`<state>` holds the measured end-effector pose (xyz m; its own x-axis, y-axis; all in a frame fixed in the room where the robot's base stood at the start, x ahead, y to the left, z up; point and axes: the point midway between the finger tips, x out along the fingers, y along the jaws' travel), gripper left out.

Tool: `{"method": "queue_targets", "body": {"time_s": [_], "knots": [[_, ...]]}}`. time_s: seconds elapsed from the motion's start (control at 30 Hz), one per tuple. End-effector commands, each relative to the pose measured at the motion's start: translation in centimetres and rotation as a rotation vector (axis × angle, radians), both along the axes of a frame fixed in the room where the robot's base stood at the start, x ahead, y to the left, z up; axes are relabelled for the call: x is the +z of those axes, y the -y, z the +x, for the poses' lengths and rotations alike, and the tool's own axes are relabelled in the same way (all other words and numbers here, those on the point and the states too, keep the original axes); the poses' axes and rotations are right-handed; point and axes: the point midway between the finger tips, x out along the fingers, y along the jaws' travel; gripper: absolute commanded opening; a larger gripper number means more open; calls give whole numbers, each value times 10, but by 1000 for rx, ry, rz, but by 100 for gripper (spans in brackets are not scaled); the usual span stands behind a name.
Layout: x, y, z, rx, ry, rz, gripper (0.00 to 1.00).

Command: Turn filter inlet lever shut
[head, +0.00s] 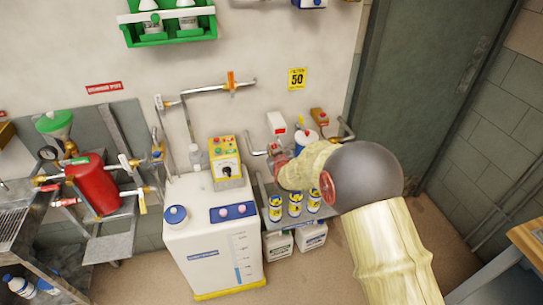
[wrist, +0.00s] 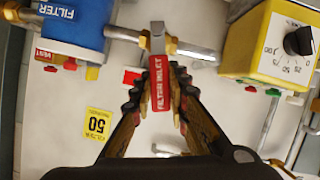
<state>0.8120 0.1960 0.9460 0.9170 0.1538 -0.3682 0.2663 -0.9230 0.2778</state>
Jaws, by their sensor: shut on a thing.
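The filter inlet lever (wrist: 160,85) is a red handle with white lettering "FILTER INLET", in the middle of the wrist view. It joins a brass and steel valve on a pipe (wrist: 200,52) and lies roughly crosswise to that pipe. My gripper (wrist: 158,88) has one dark finger on each side of the handle and is shut on it. The blue filter housing (wrist: 80,25) is beside the valve, at upper left. In the head view my arm covers the gripper and most of the lever area; the blue housing (head: 306,141) shows just behind it.
A yellow dosing box with a dial (wrist: 265,45) is close to the right in the wrist view; it stands on a white tank (head: 210,240) in the head view. Several small cans (head: 295,205) sit below my arm. A red cylinder (head: 93,183) is far left.

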Motion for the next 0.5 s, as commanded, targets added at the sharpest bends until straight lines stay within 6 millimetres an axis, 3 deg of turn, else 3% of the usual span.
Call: {"method": "queue_targets", "body": {"time_s": [0.5], "knots": [[-1, 17, 4, -3, -75, 247, 0]]}}
